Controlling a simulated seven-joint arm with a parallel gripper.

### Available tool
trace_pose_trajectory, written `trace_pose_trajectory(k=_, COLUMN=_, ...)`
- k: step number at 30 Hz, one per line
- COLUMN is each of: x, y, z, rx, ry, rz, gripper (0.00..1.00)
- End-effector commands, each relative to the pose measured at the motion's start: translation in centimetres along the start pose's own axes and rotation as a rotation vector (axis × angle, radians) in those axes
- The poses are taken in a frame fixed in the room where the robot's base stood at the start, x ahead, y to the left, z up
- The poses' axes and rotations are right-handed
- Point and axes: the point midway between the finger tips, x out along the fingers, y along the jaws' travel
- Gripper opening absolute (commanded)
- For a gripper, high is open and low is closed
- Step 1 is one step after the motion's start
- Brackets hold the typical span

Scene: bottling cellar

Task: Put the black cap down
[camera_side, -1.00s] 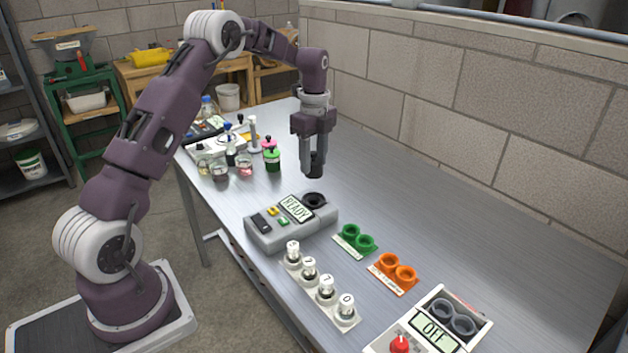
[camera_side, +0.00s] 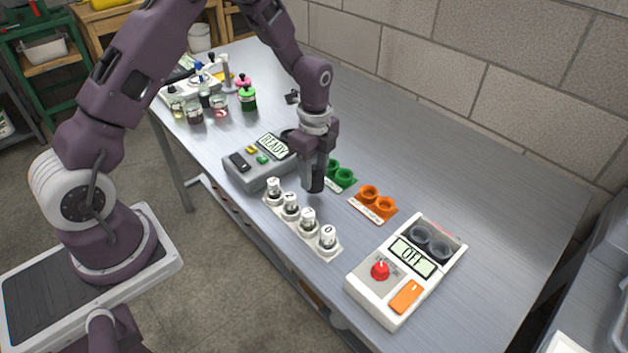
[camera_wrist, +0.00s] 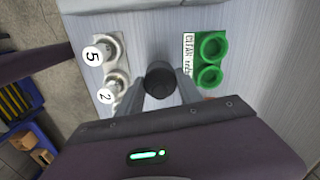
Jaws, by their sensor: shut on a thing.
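The black cap (camera_side: 314,184) is held between the fingers of my gripper (camera_side: 315,172), which is shut on it. In the wrist view the cap (camera_wrist: 160,82) shows as a dark round top between the two fingers (camera_wrist: 160,92). My gripper points down over the metal table, between the white rack of numbered vials (camera_side: 317,250) and the green double-ring holder (camera_side: 344,177). The cap seems to be close above the table; I cannot tell whether it touches. The wrist view shows the green holder (camera_wrist: 209,76) to the right of the cap.
A grey device reading READY (camera_side: 240,178) stands to the left. An orange double-ring holder (camera_side: 377,198) and a white device reading OFF (camera_side: 377,298) are to the right. Several bottles (camera_side: 248,98) stand at the back. The table's right part (camera_side: 500,210) is bare.

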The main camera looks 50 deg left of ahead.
Motion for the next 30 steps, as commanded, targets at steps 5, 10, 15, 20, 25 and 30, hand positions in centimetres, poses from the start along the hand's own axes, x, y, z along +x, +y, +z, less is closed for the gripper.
trace_pose_trajectory(k=5, x=2.5, y=0.0, z=0.0, rx=-0.001, ry=0.0, rz=0.002, gripper=0.04)
trace_pose_trajectory(k=10, x=2.4, y=0.0, z=0.0, rx=-0.001, ry=0.0, rz=0.001, gripper=0.04)
trace_pose_trajectory(k=15, x=2.6, y=-0.1, z=0.0, rx=0.0, ry=0.0, rz=0.001, gripper=0.54)
trace_pose_trajectory(k=20, x=2.6, y=0.0, z=0.0, rx=0.0, ry=0.0, rz=0.001, gripper=0.64)
trace_pose_trajectory(k=25, x=2.6, y=-0.1, z=0.0, rx=0.0, ry=0.0, rz=0.001, gripper=0.64)
trace_pose_trajectory(k=30, x=0.3, y=-0.2, z=0.0, rx=0.0, ry=0.001, rz=-0.004, gripper=0.64)
